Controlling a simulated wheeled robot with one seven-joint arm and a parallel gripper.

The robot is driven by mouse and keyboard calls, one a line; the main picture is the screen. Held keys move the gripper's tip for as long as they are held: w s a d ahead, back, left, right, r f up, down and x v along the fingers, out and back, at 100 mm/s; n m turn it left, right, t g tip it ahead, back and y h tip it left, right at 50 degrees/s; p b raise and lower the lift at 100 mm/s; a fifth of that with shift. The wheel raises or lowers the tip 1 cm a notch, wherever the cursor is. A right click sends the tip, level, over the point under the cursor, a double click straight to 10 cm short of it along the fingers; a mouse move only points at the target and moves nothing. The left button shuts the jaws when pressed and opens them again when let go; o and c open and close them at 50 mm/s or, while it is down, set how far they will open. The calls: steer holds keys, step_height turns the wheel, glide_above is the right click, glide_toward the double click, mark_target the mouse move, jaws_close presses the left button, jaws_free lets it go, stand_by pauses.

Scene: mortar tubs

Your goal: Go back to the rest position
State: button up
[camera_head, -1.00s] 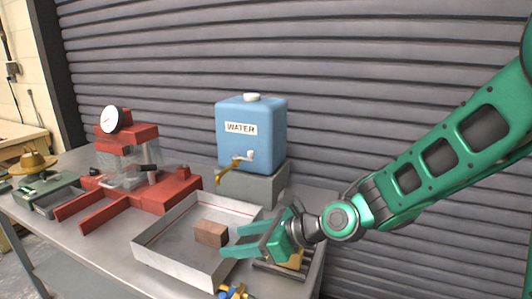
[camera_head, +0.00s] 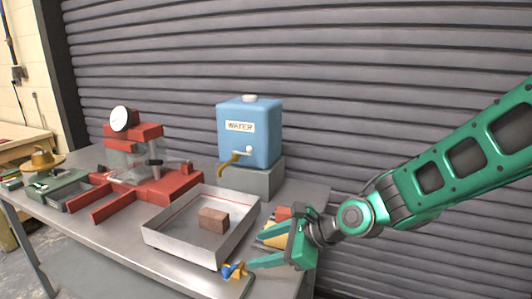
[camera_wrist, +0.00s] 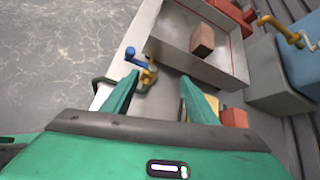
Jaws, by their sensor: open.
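My green gripper (camera_head: 272,249) is open and empty. It hovers over the right end of the grey table (camera_head: 115,240), just right of the metal tray. Its two fingers (camera_wrist: 160,95) show spread apart in the wrist view, with nothing between them in grip. The metal tray (camera_head: 184,248) holds a brown brick (camera_head: 213,219), which lies on the tray floor clear of the gripper; the brick also shows in the wrist view (camera_wrist: 202,40). My gripper partly hides a yellow block (camera_head: 274,236) and a reddish block (camera_head: 284,212) on the table.
A blue water tank (camera_head: 250,135) with a brass tap stands on a grey block (camera_head: 262,181) behind the tray. A small blue and yellow item (camera_head: 233,271) lies near the front edge. A red machine (camera_head: 140,185) with a dial stands left. A shutter wall closes the back.

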steer(key=s+d+f+n+h, duration=0.1)
steer(key=s+d+n+h, duration=0.2)
steer(key=d, duration=1)
steer(key=s+d+f+n+h, duration=0.1)
steer(key=d+n+h, duration=0.35)
steer(key=d, duration=0.75)
steer(key=s+d+r+n+g+h, duration=0.1)
steer(key=s+d+n+g, duration=0.4)
steer(key=s+d, duration=1.1)
steer(key=s+r, duration=0.1)
steer(key=s, duration=0.2)
steer(key=shift+s+r+n+h, duration=0.25)
steer(key=shift+r+n+h, duration=0.1)
